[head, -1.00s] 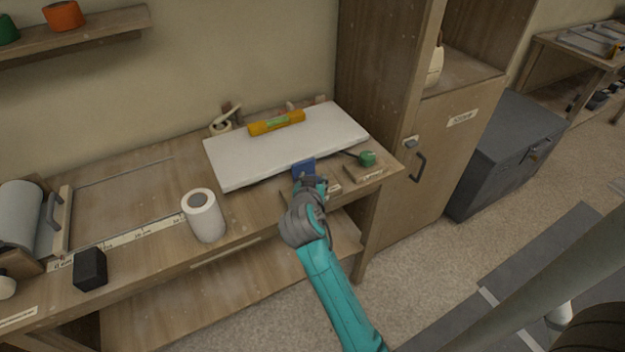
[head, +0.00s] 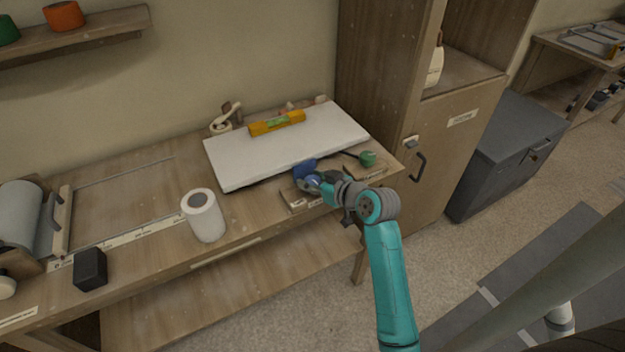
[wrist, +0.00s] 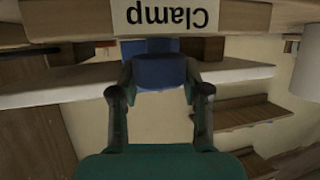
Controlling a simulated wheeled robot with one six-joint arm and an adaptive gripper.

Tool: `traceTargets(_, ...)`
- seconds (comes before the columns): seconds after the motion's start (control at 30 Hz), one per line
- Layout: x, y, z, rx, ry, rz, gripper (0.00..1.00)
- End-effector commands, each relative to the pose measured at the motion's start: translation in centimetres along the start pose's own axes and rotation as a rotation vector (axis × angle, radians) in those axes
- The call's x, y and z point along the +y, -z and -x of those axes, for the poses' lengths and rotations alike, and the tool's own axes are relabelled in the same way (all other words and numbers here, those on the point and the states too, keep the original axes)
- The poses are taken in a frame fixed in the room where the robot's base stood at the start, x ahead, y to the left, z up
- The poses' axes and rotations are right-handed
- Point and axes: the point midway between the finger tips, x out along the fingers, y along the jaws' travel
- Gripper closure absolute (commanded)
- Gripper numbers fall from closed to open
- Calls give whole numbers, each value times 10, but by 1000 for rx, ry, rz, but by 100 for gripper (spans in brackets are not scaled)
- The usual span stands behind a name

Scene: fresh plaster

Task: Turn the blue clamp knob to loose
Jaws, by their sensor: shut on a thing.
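The blue clamp knob (head: 304,170) sits at the front edge of the white slab (head: 285,145) on the workbench. In the wrist view, the blue knob (wrist: 159,70) lies between the two fingers, below a label reading "Clamp" upside down. My gripper (head: 311,184) is at the knob and shut on it, coming from the front right; it also shows in the wrist view (wrist: 159,92). The fingers hide part of the knob in the head view. Whether the knob stands at loose cannot be told.
A green knob (head: 367,158) is right of the blue one. A white roll (head: 203,215) and a black block (head: 90,268) stand on the bench to the left. A cabinet (head: 425,185) stands at the right.

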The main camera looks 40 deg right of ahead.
Motion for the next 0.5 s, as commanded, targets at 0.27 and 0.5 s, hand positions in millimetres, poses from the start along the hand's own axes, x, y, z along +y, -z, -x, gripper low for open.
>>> traceTargets(0.27, 3, 0, 0, -2, 228, 94, 88)
traceTargets(0.5, 2, -1, -1, -3, 389, 160, 88)
